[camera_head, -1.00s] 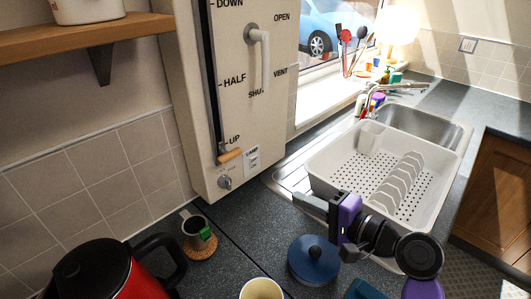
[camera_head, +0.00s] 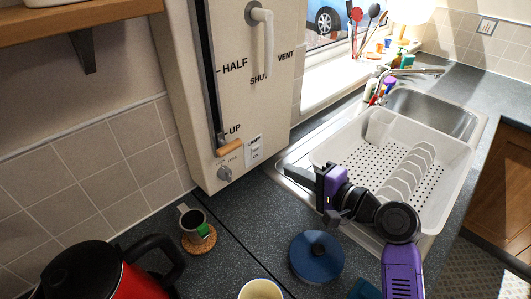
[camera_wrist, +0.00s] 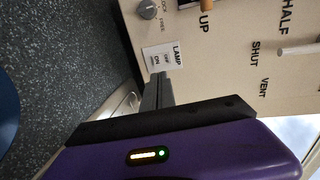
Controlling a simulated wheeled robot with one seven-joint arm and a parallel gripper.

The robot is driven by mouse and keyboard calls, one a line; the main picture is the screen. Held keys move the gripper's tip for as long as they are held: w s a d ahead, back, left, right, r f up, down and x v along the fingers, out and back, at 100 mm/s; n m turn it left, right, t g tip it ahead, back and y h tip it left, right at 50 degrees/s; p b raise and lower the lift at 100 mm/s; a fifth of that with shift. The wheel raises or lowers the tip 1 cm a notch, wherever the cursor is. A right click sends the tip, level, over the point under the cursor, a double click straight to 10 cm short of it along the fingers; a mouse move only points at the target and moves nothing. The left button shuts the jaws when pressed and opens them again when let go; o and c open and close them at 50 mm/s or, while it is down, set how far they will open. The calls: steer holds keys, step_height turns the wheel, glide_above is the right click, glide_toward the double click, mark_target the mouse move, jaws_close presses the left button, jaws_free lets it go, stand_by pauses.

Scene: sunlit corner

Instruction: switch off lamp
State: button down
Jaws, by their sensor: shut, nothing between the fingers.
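The lamp label (camera_head: 253,150), a small white plate, is at the lower right of the cream panel (camera_head: 274,95). In the wrist view the label (camera_wrist: 162,57) reads LAMP, OFF, ON and appears sideways. I cannot make out a switch lever; the finger may hide it. A bright glow, likely the lamp (camera_head: 408,18), shows at the top right by the window. My purple and black gripper (camera_head: 290,172) is shut and empty, its tip pointing left to the right of the panel's lower edge. In the wrist view the fingertips (camera_wrist: 158,78) appear just below the label.
A grey knob (camera_head: 224,174) and a wooden-handled slider (camera_head: 229,148) are on the panel left of the label. A white dish rack (camera_head: 440,190) lies under my arm.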

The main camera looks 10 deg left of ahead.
mark_target(256, 150)
steer(key=x, duration=0.3)
steer(key=p+x, duration=0.1)
steer(key=x, duration=0.2)
steer(key=r+x, duration=0.1)
steer(key=x, duration=0.2)
steer(key=shift+w+a, duration=0.15)
steer(key=shift+a, duration=0.1)
steer(key=shift+w+a, duration=0.15)
steer(key=shift+a, duration=0.05)
steer(key=shift+a, duration=0.1)
